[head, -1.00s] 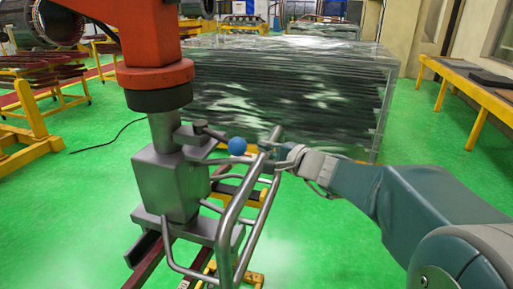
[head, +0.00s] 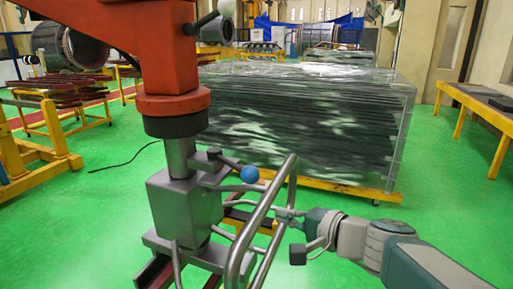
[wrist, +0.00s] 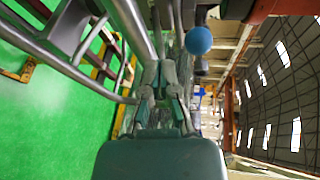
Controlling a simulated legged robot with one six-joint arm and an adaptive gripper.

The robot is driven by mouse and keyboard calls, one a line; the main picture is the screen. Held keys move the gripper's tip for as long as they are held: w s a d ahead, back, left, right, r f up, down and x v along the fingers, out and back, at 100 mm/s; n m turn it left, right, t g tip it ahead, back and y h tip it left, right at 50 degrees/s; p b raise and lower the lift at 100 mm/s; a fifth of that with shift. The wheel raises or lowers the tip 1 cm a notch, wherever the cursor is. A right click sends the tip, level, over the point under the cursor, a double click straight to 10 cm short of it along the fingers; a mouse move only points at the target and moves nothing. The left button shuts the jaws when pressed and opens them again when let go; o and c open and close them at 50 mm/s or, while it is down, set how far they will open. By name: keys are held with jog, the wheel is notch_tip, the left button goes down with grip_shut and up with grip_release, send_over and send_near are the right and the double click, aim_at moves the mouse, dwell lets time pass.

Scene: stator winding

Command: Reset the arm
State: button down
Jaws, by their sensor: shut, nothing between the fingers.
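My arm reaches in from the lower right in the head view. My gripper (head: 284,213) is shut and empty, with its tips close to the bent grey metal handle bar (head: 262,215). I cannot tell if they touch. In the wrist view my gripper (wrist: 160,75) points away from the camera, with the handle bar (wrist: 134,28) just to its left. A blue ball knob (head: 249,174) on a lever sits up and left of my gripper; it also shows in the wrist view (wrist: 198,41).
The orange machine arm (head: 160,60) with its grey block (head: 184,208) stands on the left. A wrapped stack (head: 300,120) is behind. A yellow table (head: 480,105) stands at the right. Green floor (head: 440,215) is clear between.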

jog(key=s+a+f+n+g+h, duration=0.1)
jog(key=s+a+f+n+g, duration=0.25)
jog(key=s, duration=0.25)
jog(key=s+d+f+n+g+h, duration=0.1)
jog(key=s+d+f+n+h, duration=0.5)
jog(key=s+d+h, duration=0.3)
jog(key=shift+s+d+g+h, duration=0.35)
jog(key=shift+s+d+h, duration=0.05)
jog(key=shift+s+d, duration=0.35)
dwell(1.8)
